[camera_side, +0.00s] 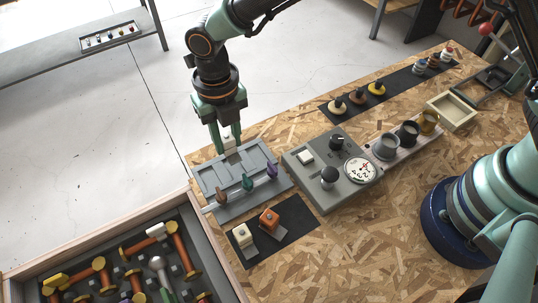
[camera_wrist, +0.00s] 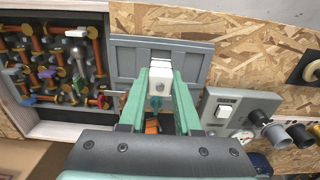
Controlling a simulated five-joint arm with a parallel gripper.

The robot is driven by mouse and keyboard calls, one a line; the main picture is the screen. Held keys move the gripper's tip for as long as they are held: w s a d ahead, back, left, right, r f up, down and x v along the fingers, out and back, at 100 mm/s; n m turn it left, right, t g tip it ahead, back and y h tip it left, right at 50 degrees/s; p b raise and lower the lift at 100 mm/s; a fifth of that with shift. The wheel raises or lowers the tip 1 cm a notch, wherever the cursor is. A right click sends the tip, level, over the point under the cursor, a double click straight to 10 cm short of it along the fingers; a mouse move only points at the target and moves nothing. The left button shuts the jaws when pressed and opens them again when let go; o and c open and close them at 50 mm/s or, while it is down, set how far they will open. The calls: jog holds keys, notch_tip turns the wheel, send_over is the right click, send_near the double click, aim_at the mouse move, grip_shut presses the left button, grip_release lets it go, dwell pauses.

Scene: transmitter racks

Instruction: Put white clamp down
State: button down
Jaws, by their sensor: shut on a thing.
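The white clamp (camera_wrist: 160,76) is a small pale block between the fingers of my gripper (camera_wrist: 161,92) in the wrist view. In the side view my gripper (camera_side: 229,148) points down, shut on the clamp (camera_side: 228,143), over the back part of a grey panelled rack (camera_side: 212,179). The wrist view shows the grey rack (camera_wrist: 124,62) behind and around the clamp. I cannot tell whether the clamp touches the rack. The fingers partly hide the clamp in the side view.
Brown, green (camera_side: 247,183) and purple knobbed pieces stand along the rack's front. A dial box (camera_side: 318,195) stands right; a wooden-sided bin (camera_side: 215,242) of pegs lies front left.

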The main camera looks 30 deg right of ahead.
aim_at(230, 151)
jog(key=shift+f, duration=1.65)
jog(key=shift+f, duration=0.35)
jog(key=c, duration=0.6)
grip_release()
